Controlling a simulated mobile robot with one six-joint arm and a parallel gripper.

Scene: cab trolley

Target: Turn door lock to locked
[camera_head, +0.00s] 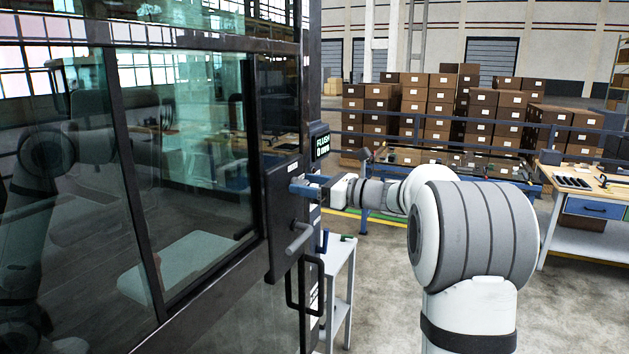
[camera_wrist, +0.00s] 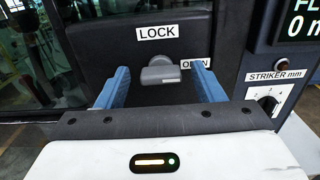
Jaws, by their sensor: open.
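The door (camera_head: 190,170) is a dark-framed glass cab door with a black lock plate (camera_head: 283,225). In the wrist view the grey lock knob (camera_wrist: 160,75) lies with its bar roughly level, below the LOCK label (camera_wrist: 157,32). The OPEN label (camera_wrist: 196,64) is right of the knob, partly hidden by a finger. My gripper (camera_wrist: 160,70) is open, its blue fingers on either side of the knob with a gap visible on each side. In the head view my gripper (camera_head: 300,187) is at the plate's upper part and hides the knob.
A grey lever handle (camera_head: 299,238) juts out below my gripper, with a black pull bar (camera_head: 303,280) lower down. A display (camera_head: 320,145) and a STRIKER mm dial (camera_wrist: 267,103) are right of the plate. A small white trolley (camera_head: 340,275) stands beneath. The floor at right is open.

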